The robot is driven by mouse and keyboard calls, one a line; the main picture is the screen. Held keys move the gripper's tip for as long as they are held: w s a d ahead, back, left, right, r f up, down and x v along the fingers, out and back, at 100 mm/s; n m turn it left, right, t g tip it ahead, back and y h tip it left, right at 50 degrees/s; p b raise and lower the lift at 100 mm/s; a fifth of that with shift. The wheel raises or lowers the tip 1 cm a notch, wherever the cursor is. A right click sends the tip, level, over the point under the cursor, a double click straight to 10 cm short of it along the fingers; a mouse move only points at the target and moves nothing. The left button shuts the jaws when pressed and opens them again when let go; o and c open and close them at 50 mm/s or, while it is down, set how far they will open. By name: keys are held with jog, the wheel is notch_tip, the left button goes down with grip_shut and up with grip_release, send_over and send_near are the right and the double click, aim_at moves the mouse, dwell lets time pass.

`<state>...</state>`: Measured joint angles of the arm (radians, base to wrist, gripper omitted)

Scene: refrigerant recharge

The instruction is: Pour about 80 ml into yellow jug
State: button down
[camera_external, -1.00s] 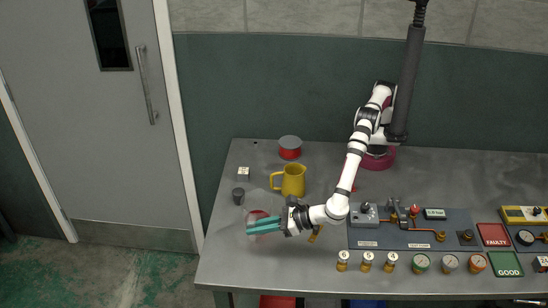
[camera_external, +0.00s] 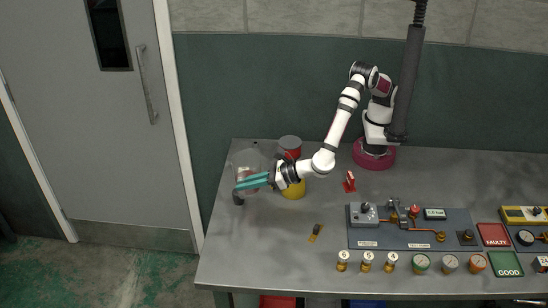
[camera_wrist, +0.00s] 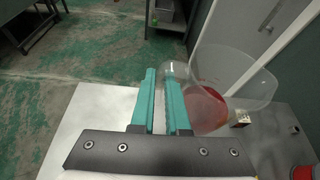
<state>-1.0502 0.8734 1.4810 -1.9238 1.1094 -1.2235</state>
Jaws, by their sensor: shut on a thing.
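My gripper (camera_external: 255,182) is shut on a clear beaker (camera_external: 248,161) at the left end of the table. In the wrist view the beaker (camera_wrist: 235,75) is beside the teal fingers (camera_wrist: 165,100) of my gripper and looks tilted, with red liquid (camera_wrist: 205,108) in its lower part. Just where the fingers touch it is not clear. The yellow jug (camera_external: 296,192) stands on the table right of the beaker, mostly hidden behind my wrist. The beaker is not over the jug. I cannot see into the jug.
A red can with a grey top (camera_external: 290,144) stands behind the jug. A dark cup (camera_external: 237,198) stands near the left edge. A red piece (camera_external: 349,182) and a black-and-yellow piece (camera_external: 316,232) lie right. A panel with fittings (camera_external: 415,228) fills the right side.

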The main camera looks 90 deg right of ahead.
aim_at(249, 193)
jog(key=shift+w, duration=0.25)
notch_tip(249, 193, down, 9)
jog(key=s+m+g+h, duration=0.1)
jog(key=s+m+h, duration=0.1)
jog(key=m+h, duration=0.4)
jog(key=shift+a+f+g+h, duration=0.15)
jog(key=shift+g+h, duration=0.15)
jog(key=shift+g, duration=0.1)
jog(key=shift+s+d+r+m+t+y, duration=0.2)
jog(key=shift+s+d+r+m, duration=0.1)
jog(key=shift+d+r+m, duration=0.25)
jog(key=shift+s+d+r+m+t+y, duration=0.2)
jog(key=shift+s+d+r+m, duration=0.15)
jog(key=shift+r, duration=0.25)
jog(key=shift+s+d+r+m+t+y, duration=0.1)
jog(key=shift+s+d+r+m+y, duration=0.1)
jog(key=shift+s+d+r+m, duration=0.3)
jog(key=s+d+r+m+t+y, duration=0.1)
jog(key=s+d+r+m+t, duration=0.1)
jog(key=d+r+m, duration=0.3)
jog(key=shift+s+r+t, duration=0.4)
jog(key=shift+s+r, duration=0.45)
jog(key=shift+r, duration=0.95)
